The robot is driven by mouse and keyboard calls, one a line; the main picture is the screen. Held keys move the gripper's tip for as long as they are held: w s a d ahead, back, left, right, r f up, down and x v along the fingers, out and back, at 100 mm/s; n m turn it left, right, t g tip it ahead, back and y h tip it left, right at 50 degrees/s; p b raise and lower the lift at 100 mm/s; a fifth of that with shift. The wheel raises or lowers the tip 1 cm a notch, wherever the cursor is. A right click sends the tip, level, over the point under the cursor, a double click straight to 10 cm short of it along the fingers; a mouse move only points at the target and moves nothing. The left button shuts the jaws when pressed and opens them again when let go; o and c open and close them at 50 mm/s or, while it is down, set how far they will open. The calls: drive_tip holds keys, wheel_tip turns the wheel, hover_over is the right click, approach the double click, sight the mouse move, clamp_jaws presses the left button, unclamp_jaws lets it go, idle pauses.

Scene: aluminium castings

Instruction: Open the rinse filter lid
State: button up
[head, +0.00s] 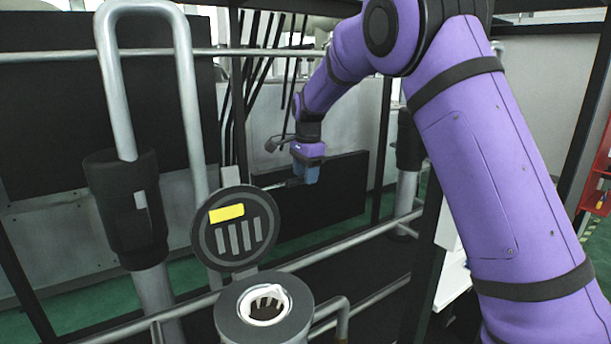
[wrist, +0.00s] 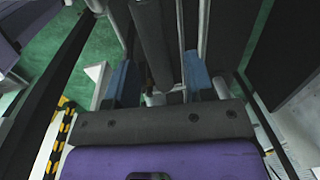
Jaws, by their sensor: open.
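The rinse filter lid (head: 236,229) is a round dark disc with a yellow label and several pale bars, in the head view left of centre. It stands nearly upright at the back rim of the filter housing (head: 230,326), so it is raised. The housing's round mouth shows a white ring and a dark slotted inside. My gripper (head: 305,176) is behind and to the right of the lid, apart from it in the head view. In the wrist view, its two blue fingers (wrist: 158,80) are spread apart. I cannot tell the lid in the wrist view.
A metal pipe with a dark sleeve (head: 125,207) stands left of the lid. Metal rails (head: 366,232) run around the housing. A dark panel (head: 335,190) is behind my gripper. A dark cylinder (wrist: 152,42) shows beyond the fingers in the wrist view; contact is unclear.

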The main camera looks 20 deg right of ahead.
drive_tip(key=shift+f, duration=0.45)
clamp_jaws()
drive_tip(key=s, duration=0.2)
drive_tip(key=s+d, duration=0.1)
drive_tip(key=shift+s+d+r, duration=0.1)
drive_tip(key=shift+s+r, duration=0.15)
drive_tip(key=shift+s, duration=0.1)
unclamp_jaws()
drive_tip(key=shift+r, duration=0.1)
